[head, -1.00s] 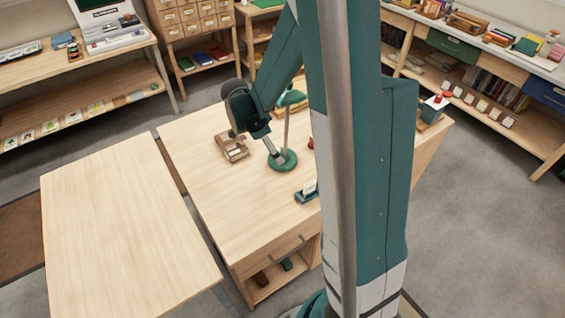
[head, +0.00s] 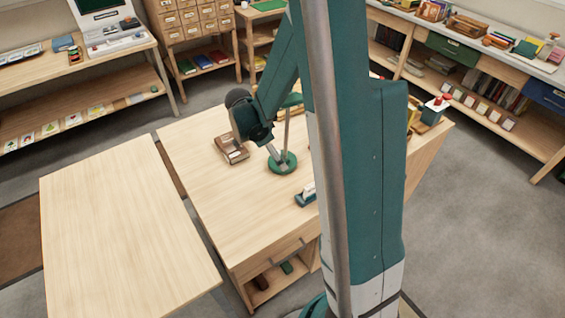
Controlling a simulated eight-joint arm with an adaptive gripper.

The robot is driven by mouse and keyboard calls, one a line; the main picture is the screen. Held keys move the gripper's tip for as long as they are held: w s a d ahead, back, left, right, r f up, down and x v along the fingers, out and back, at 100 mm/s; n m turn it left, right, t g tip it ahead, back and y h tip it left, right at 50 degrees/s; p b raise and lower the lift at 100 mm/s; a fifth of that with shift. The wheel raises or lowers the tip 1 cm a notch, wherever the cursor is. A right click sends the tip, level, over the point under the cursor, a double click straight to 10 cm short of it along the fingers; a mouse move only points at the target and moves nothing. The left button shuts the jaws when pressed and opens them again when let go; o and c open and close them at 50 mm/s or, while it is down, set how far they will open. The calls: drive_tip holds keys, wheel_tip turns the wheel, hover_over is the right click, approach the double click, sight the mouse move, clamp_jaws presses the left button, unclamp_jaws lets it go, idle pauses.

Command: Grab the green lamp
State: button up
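The green lamp stands upright on the wooden desk (head: 215,205). Its round green base (head: 283,168) and thin grey stem (head: 287,130) show, and its green shade (head: 292,100) is partly hidden behind my arm. My gripper (head: 273,153) points down and to the right, just left of the lower stem, above the base. It looks very close to the stem, but I cannot tell whether it touches. The fingers are too small to show whether they are open or shut on the stem.
A brown wooden tray (head: 233,150) lies left of the lamp. A dark green item with a white top (head: 307,194) lies in front of it. A bare table (head: 125,230) stands at the left. My arm hides the desk's right middle.

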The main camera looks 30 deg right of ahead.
drive_tip(key=shift+f, duration=0.1)
drive_tip(key=shift+b+x, duration=0.6)
drive_tip(key=shift+x, duration=1.9)
drive_tip(key=shift+w+a, duration=0.1)
drive_tip(key=shift+w, duration=0.1)
drive_tip(key=c, duration=1.8)
drive_tip(key=shift+c, duration=0.2)
wheel_tip(320, 180, up, 10)
drive_tip(key=p, duration=0.2)
